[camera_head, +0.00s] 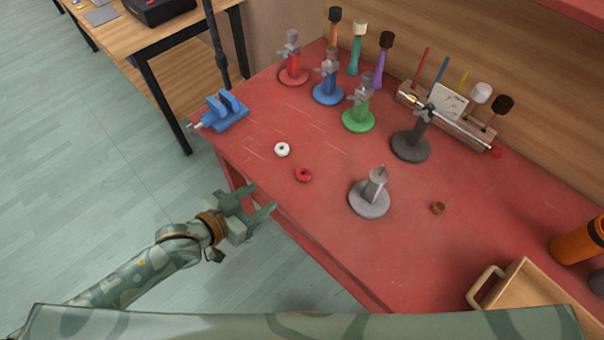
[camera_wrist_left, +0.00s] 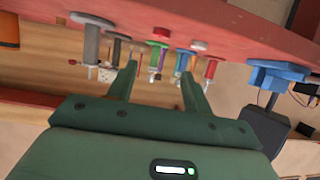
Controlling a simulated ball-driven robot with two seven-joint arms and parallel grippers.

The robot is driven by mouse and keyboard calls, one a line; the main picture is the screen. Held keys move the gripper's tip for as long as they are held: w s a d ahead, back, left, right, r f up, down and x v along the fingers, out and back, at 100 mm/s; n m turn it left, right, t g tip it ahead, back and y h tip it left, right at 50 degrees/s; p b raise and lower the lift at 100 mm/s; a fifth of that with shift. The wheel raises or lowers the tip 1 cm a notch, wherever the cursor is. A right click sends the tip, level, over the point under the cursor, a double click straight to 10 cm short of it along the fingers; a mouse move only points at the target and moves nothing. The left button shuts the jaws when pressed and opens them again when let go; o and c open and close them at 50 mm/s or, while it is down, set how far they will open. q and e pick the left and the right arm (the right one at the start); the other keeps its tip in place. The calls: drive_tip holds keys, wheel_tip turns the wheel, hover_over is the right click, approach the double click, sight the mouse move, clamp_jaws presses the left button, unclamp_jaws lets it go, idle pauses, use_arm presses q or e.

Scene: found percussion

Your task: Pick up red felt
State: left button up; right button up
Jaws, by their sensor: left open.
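The red felt (camera_head: 303,174) is a small red ring with a dark centre hole. It lies flat on the red table (camera_head: 300,220), near the front edge, in the head view. A white felt ring (camera_head: 282,149) lies just beyond it, to the left. My left gripper (camera_head: 263,198) is open and empty, off the front edge of the table, to the lower left of the red felt and apart from it. Its two fingers also show in the left wrist view (camera_wrist_left: 158,72), pointing toward the table side. My right gripper is out of view.
A grey stand (camera_head: 370,199) stands right of the red felt, with a brass piece (camera_head: 438,209) farther right. A blue vise (camera_head: 224,112) sits at the left corner. Red, blue and green stands (camera_head: 358,119) and mallets stand behind. A wooden tray (camera_head: 525,285) is at lower right.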

use_arm(q)
drive_tip(key=b, duration=0.2)
approach(299, 175)
drive_tip(key=x, duration=0.3)
drive_tip(key=shift+w+d+r, duration=0.2)
drive_tip(key=shift+w+d, duration=0.05)
drive_tip(key=shift+d, duration=0.1)
drive_tip(key=b+x, duration=0.1)
drive_tip(key=x, duration=0.1)
drive_tip(key=b+x, duration=0.1)
drive_tip(key=x, duration=0.1)
drive_tip(key=shift+w+f+b, duration=0.25)
drive_tip(key=shift+f+b, duration=0.05)
drive_tip(key=shift+f, duration=0.25)
drive_tip(key=shift+w+d, duration=0.15)
drive_tip(key=shift+w, duration=0.05)
drive_tip(key=shift+s+r, duration=0.1)
drive_tip(key=c, duration=0.8)
